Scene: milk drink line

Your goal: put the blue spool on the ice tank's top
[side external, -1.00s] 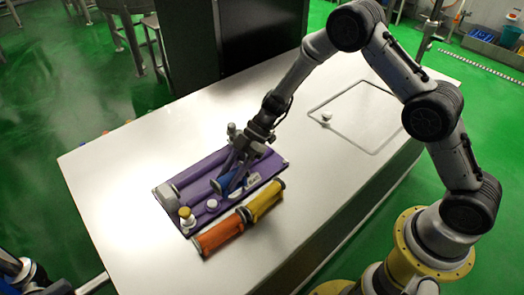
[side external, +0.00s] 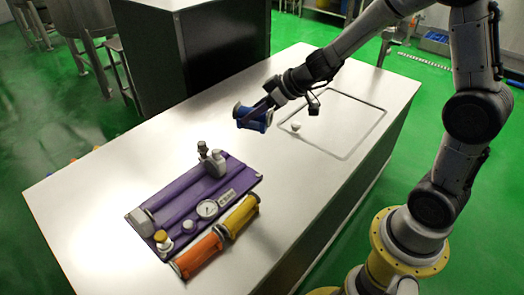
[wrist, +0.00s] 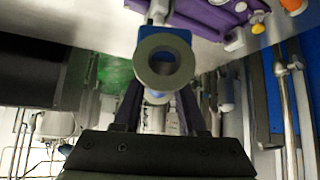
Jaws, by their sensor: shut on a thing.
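The blue spool (side external: 253,118) with grey flanged ends is in my gripper (side external: 262,108), raised above the pale flat top (side external: 290,185). In the wrist view its round grey end (wrist: 143,62) faces the camera, and my gripper's fingers (wrist: 162,108) are at its two sides. The pale top has a square hatch outline (side external: 357,152) with a small white knob (side external: 296,126); it appears to be the ice tank's top, though no label shows. The spool is left of the knob in the side view, apart from the surface.
A purple panel (side external: 174,201) with a gauge (side external: 207,208) and grey fittings lies at the left of the top. A yellow spool (side external: 240,216) and an orange spool (side external: 197,255) lie along its front edge. The surface between panel and hatch is clear.

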